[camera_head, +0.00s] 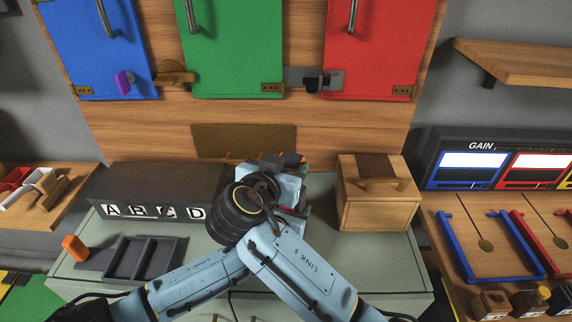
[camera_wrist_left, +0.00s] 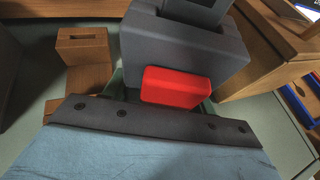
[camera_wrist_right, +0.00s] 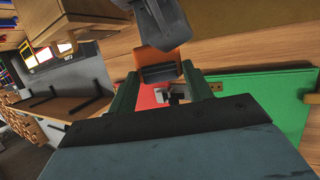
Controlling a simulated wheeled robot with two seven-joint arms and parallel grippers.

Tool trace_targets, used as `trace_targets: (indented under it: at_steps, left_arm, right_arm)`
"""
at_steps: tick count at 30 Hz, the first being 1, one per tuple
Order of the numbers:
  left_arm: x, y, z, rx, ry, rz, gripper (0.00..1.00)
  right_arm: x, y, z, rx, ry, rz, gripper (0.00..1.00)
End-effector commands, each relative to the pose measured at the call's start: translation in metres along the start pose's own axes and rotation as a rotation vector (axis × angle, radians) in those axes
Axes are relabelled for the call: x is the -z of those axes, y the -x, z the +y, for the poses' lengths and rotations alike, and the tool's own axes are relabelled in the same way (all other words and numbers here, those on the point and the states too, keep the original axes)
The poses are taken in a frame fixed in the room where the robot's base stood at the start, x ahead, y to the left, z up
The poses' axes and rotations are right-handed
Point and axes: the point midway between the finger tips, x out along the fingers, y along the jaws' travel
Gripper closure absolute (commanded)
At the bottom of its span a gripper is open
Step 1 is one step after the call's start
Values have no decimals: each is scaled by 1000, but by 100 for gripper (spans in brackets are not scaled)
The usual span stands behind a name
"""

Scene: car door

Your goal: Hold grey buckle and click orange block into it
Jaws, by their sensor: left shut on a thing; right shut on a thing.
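The grey buckle (camera_wrist_left: 185,50) fills the upper middle of the left wrist view, with a red part (camera_wrist_left: 178,88) on its near face. My left gripper (camera_wrist_left: 168,98) is shut on the buckle's red end. My right gripper (camera_wrist_right: 161,90) is shut on the orange block (camera_wrist_right: 160,74), and a grey plate (camera_wrist_right: 160,22) extends beyond it. In the left wrist view a dark grey slab (camera_wrist_left: 200,10) overlaps the buckle's top opening; how deep it reaches is hidden. In the head view my arms meet over the table, mostly hiding both pieces; a bit of orange (camera_head: 294,158) shows.
A dark box lettered A B C D (camera_head: 150,192) and a grey tray (camera_head: 145,258) stand left on the table. Another orange piece (camera_head: 74,248) is beside the tray. A wooden box (camera_head: 377,205) stands right. The door panel (camera_head: 240,140) rises behind.

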Motion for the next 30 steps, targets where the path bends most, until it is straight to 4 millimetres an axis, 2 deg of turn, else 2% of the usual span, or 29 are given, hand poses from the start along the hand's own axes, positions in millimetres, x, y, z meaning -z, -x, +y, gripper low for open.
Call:
trace_targets:
  at_steps: [11, 30]
  left_arm:
    - [2, 0, 0, -1, 0, 3, 60]
    - [2, 0, 0, -1, 0, 3, 60]
  right_arm:
    - [12, 4, 0, -1, 1, 0, 73]
    - [12, 4, 0, -1, 1, 0, 73]
